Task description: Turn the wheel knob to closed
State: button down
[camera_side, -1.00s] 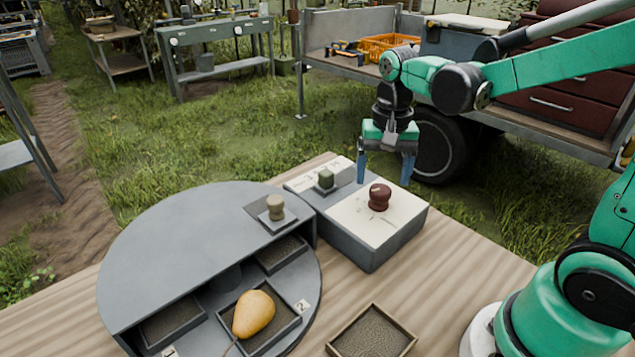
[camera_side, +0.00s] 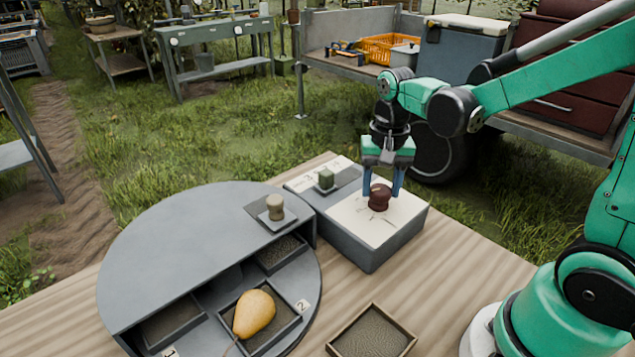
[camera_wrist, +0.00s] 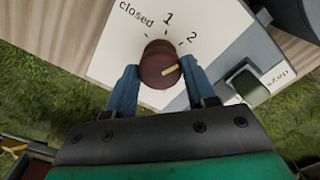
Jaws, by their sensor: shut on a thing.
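The dark red wheel knob (camera_side: 380,200) stands on the cream top of a grey box (camera_side: 368,250). My gripper (camera_side: 382,186) is above it, pointing down, with its blue fingers shut on both sides of the knob. In the wrist view the knob (camera_wrist: 157,62) sits between the fingertips of my gripper (camera_wrist: 158,80). The labels "closed" (camera_wrist: 137,14), "1" (camera_wrist: 168,18) and "2" (camera_wrist: 191,38) are printed around it. A tan mark (camera_wrist: 171,70) on the knob's top points right, on the "2" side, away from "closed". The exact tick is unclear.
A green square knob (camera_side: 326,179) stands on the same box. A grey round housing (camera_side: 180,235) with a beige knob (camera_side: 275,207) is at left. A yellow pear (camera_side: 254,314) lies in its open compartment marked 2. A small tray (camera_side: 372,333) is in front.

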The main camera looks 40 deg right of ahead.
jog(key=shift+n, duration=0.3)
jog(key=n, duration=0.8)
jog(key=shift+n, duration=0.4)
jog(key=n, duration=0.4)
jog(key=shift+n, duration=2.3)
jog(key=shift+c, duration=1.5)
grip_release()
